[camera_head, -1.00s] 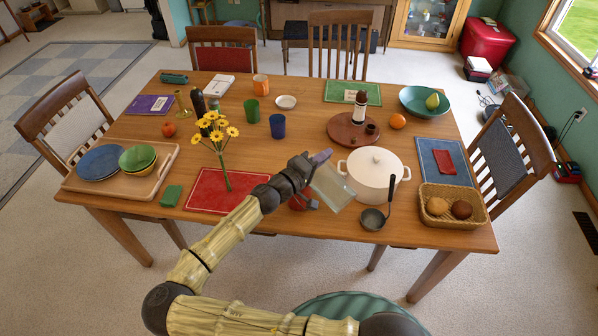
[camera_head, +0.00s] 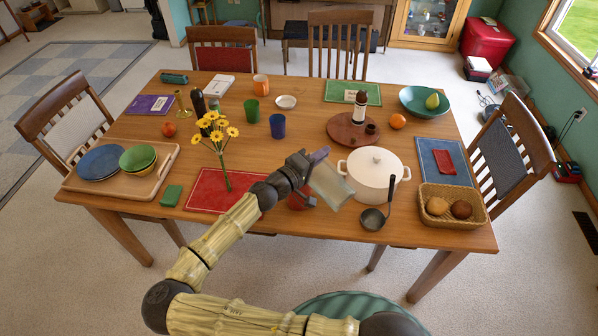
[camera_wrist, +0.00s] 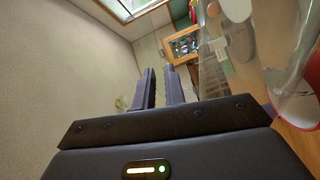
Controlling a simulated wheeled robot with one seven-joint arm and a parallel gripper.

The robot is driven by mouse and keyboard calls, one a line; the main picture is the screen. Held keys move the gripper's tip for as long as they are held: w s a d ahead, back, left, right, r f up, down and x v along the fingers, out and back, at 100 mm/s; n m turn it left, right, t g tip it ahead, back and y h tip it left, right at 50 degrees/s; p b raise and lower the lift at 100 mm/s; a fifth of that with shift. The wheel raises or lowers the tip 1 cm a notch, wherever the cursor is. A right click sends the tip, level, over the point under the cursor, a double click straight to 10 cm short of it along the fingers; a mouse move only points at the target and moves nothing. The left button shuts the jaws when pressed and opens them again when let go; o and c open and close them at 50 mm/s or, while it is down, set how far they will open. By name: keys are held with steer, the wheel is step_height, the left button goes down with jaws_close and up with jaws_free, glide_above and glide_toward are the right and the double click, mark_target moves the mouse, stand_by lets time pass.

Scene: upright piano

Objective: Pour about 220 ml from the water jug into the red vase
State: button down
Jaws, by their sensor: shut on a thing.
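The clear glass water jug (camera_head: 332,184) is held tilted above the table's front, left of the white pot. My gripper (camera_head: 307,171) is shut on it on its left side. The jug also shows as a clear wall at the right of the wrist view (camera_wrist: 240,55), beside my fingers (camera_wrist: 161,88). The red vase (camera_head: 296,202) is low beside and below my gripper, mostly hidden by the gripper and arm. I cannot make out the water level or any stream.
The lidded white pot (camera_head: 372,174) stands close right of the jug, with a ladle (camera_head: 374,216) in front. Yellow flowers (camera_head: 214,128) rise above the red mat (camera_head: 205,192) to the left. A bread basket (camera_head: 452,220) is at the right edge.

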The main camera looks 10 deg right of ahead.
mark_target(334, 170)
steer(key=shift+w+a+r, duration=0.1)
steer(key=shift+w, duration=0.05)
steer(key=s+d+f+m+b, duration=0.1)
steer(key=s+f+m+b, duration=0.1)
steer(key=s+d+f+m+b, duration=0.1)
steer(key=s+b, duration=0.1)
steer(key=shift+d+f, duration=0.1)
steer(key=shift+d, duration=0.2)
steer(key=shift+s+d+m+b, duration=0.2)
steer(key=shift+m+b, duration=0.1)
steer(key=shift+m, duration=0.1)
steer(key=shift+r, duration=0.35)
steer(key=shift+s, duration=0.1)
